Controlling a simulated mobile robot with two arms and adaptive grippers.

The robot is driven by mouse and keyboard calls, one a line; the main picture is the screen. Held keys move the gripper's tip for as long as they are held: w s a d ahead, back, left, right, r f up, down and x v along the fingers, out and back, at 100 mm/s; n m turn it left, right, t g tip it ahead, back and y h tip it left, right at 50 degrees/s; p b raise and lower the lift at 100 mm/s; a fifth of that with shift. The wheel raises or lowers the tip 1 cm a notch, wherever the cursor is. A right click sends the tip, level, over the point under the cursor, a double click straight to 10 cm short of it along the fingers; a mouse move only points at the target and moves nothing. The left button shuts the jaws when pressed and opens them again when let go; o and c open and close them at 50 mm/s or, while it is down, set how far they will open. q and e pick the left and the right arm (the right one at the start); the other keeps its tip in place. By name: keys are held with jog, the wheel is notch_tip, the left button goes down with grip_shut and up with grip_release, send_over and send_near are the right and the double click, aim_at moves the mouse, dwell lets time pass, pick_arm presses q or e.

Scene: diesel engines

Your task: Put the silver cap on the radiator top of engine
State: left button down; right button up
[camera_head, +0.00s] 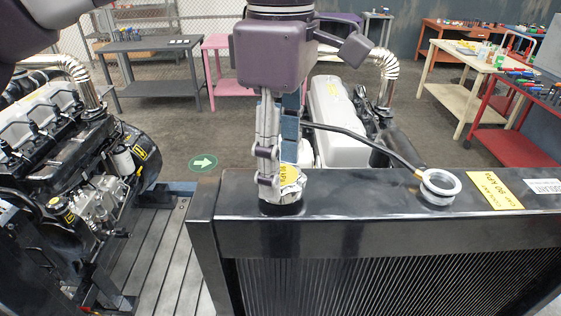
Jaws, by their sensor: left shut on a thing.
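The radiator's black top (350,200) runs across the lower right. A silver ring-shaped neck (438,187) stands on it, with a black hose reaching it from behind. My left gripper (279,185) points straight down at the left end of the radiator top. It is shut on what looks like the silver cap (291,184), which has a yellow top label and is partly hidden by the fingers. The cap is left of the ring, close to the black surface; I cannot tell whether it touches. My right gripper is not in view.
Yellow (494,190) and white labels lie on the radiator top right of the ring. The white-topped engine (335,125) is behind the radiator. Another engine (75,150) stands at the left. Workbenches line the back. The top between cap and ring is clear.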

pick_arm(q)
jog(key=shift+w+f, duration=0.15)
jog(key=shift+f, duration=0.5)
jog(key=c, duration=1.4)
grip_release()
jog(key=shift+f, duration=0.15)
jog(key=o, duration=0.5)
